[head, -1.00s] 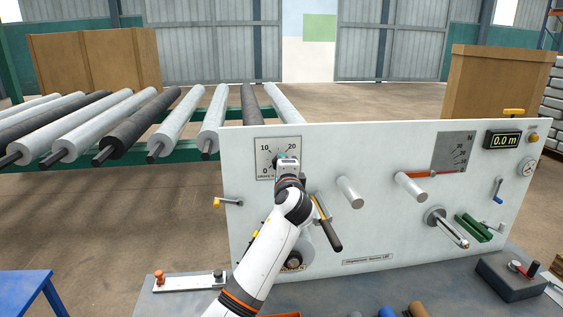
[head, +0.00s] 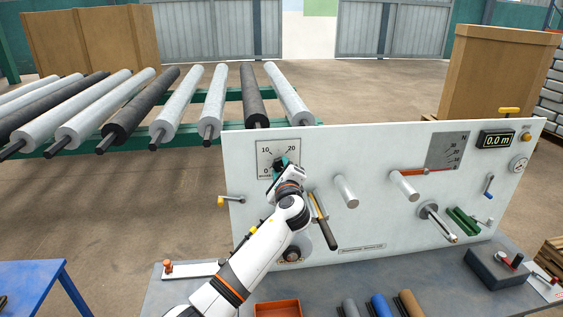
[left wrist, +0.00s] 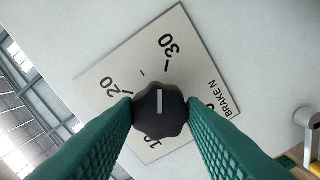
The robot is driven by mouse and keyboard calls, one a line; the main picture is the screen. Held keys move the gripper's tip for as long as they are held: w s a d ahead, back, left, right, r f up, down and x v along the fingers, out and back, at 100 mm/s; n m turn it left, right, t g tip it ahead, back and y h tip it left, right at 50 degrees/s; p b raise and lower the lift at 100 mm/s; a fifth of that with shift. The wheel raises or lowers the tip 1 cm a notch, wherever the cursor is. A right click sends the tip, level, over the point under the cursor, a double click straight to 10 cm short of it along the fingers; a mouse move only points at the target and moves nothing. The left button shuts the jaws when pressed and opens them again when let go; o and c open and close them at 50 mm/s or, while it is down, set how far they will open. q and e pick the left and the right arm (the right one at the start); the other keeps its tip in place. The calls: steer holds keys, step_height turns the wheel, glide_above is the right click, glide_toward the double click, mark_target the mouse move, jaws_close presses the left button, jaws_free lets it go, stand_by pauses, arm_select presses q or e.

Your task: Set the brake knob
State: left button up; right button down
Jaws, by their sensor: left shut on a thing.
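The brake knob (left wrist: 160,118) is black and lobed, with a white pointer line. It sits in front of a square white dial plate (left wrist: 100,72) marked BRAKE N. In the left wrist view its line points up the picture, towards the side of the 30 mark. My left gripper (left wrist: 160,112) has its green ribbed fingers shut on the knob, one on each side. The head view shows the dial plate (head: 265,152) at the panel's upper left, with my left gripper (head: 281,164) against it. The gripper covers the knob and part of the scale there. My right gripper is in neither view.
An orange tray (head: 278,308) and several rolls lie below.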

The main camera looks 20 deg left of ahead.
arm_select(q)
steer(key=shift+r+m+p, duration=0.15)
steer(key=shift+m+p, duration=0.15)
steer(key=shift+p, duration=0.05)
steer(key=o, duration=0.8)
steer(key=shift+f, duration=0.2)
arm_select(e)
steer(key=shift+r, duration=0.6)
arm_select(q)
steer(key=shift+o, duration=0.2)
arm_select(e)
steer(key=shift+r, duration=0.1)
arm_select(q)
steer(key=shift+s+d, duration=0.2)
steer(key=shift+s, duration=0.05)
steer(key=p+v, duration=0.3)
steer(key=v, duration=0.2)
steer(key=shift+s, duration=0.2)
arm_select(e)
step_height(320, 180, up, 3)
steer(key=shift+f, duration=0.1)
